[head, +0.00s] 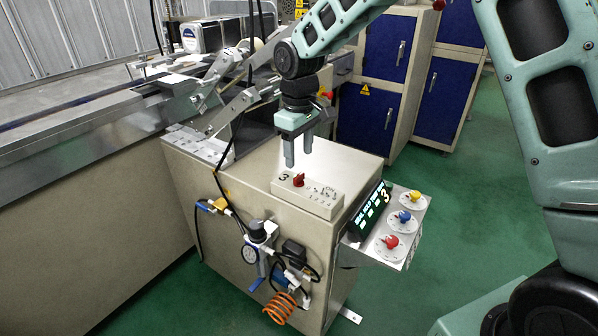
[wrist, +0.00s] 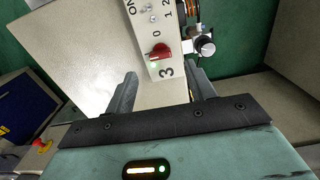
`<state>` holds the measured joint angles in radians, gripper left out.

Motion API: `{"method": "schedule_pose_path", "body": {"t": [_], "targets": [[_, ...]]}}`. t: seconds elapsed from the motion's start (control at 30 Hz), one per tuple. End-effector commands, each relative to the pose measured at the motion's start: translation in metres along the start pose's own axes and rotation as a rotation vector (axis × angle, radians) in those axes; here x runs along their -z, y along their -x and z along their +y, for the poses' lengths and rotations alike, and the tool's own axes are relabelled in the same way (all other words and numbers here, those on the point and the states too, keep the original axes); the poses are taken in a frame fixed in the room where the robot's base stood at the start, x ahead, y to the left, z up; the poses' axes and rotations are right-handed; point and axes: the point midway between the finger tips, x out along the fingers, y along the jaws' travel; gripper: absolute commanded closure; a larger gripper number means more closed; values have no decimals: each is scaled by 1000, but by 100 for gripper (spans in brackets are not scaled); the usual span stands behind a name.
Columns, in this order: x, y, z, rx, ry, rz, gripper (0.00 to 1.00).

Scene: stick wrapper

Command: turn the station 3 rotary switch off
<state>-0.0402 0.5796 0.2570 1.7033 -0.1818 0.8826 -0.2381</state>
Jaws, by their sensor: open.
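The station 3 switch box (head: 318,196) is a pale panel on top of the beige cabinet, marked with a 3. Its red rotary knob (head: 298,180) sits near the 3, and it also shows in the wrist view (wrist: 159,52), beside a lit green lamp and near the 0 mark. Toggle switches and the marks ON, 0, 1 and 2 are on the same panel. My gripper (head: 299,157) points down above the box, just behind the knob in the head view. In the wrist view its fingers (wrist: 163,85) are apart and empty, with the knob ahead between them.
A tilted display (head: 371,212) and a side plate with yellow, blue and red dials (head: 404,217) stand right of the box. A regulator (head: 260,235) with hoses hangs on the cabinet front. A conveyor (head: 80,125) runs at left. The cabinet top (head: 340,165) beside the box is clear.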

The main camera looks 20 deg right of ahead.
Motion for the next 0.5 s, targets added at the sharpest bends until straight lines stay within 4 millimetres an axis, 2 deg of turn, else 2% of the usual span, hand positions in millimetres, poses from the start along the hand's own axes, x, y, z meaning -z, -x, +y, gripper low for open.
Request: {"method": "schedule_pose_path", "body": {"t": [0.03, 0.2, 0.33, 0.5], "targets": [[-1, -12, 0, 1, 1, -3, 45], [0, -40, -1, 2, 0, -2, 45], [0, -53, 0, 0, 0, -1, 45], [0, -60, 0, -1, 0, 0, 45]]}}
